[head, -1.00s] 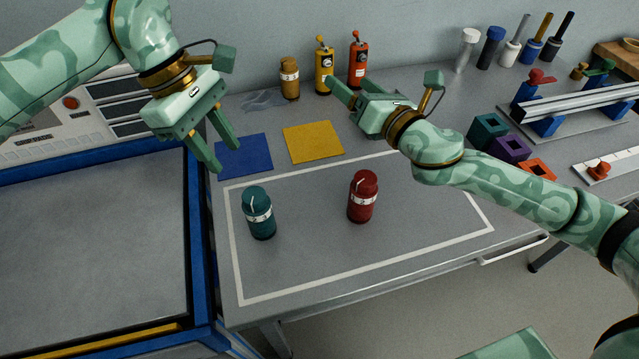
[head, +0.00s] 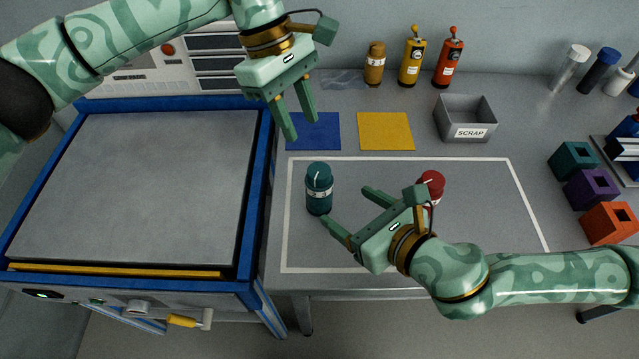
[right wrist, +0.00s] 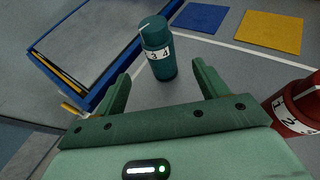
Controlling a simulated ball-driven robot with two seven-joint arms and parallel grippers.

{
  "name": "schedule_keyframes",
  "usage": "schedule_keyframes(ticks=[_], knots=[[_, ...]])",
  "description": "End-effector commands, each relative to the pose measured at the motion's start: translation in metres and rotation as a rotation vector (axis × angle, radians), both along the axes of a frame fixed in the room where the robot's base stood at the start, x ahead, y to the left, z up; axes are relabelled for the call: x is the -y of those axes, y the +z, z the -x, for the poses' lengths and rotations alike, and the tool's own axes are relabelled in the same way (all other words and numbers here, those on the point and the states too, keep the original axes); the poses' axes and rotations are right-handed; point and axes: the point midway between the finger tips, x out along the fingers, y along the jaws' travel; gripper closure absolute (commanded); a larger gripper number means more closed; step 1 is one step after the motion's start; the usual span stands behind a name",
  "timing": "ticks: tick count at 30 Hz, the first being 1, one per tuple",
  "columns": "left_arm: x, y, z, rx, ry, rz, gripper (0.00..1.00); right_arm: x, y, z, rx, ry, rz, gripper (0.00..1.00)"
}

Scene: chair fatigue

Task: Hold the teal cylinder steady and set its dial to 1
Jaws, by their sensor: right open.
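The teal cylinder (head: 319,190) stands upright near the left end of the white outline on the table. It has a dark teal cap with a white pointer line and a white number band. In the right wrist view the teal cylinder (right wrist: 158,52) stands beyond the fingers, and its band shows 3 and 4. My right gripper (head: 350,212) is open and empty, its fingertips pointing toward the cylinder but apart from it. My left gripper (head: 299,122) is open and empty, above the table near the blue mat.
A red cylinder (head: 432,184) stands right behind my right gripper, partly hidden. A blue mat (head: 314,131), a yellow mat (head: 386,131) and a grey scrap bin (head: 466,118) lie behind. A blue-framed machine (head: 140,190) borders the table on the left.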

Motion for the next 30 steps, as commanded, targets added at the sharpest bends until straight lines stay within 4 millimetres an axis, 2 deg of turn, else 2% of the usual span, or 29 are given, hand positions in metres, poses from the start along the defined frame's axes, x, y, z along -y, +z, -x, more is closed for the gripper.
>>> schedule_keyframes(ticks=[9, 15, 21, 28, 29, 30], knots=[[0.0, 0.0, 0.0, 0.0, 0.0, 0.0, 0.64, -0.044, -0.028, -0.055, 0.001, 0.001, -0.002, 0.28], [0.0, 0.0, 0.0, 0.0, 0.0, 0.0, 0.64, -0.061, -0.04, -0.077, 0.0, -0.001, -0.002, 0.28], [0.0, 0.0, 0.0, 0.0, 0.0, 0.0, 0.64, -0.067, -0.045, -0.085, -0.001, -0.001, -0.001, 0.28], [0.0, 0.0, 0.0, 0.0, 0.0, 0.0, 0.64, -0.067, -0.045, -0.086, -0.002, -0.001, -0.002, 0.28], [0.0, 0.0, 0.0, 0.0, 0.0, 0.0, 0.64, -0.067, -0.045, -0.086, -0.001, -0.001, -0.001, 0.33], [0.0, 0.0, 0.0, 0.0, 0.0, 0.0, 0.64, -0.067, -0.045, -0.086, -0.002, -0.001, -0.002, 0.44]])
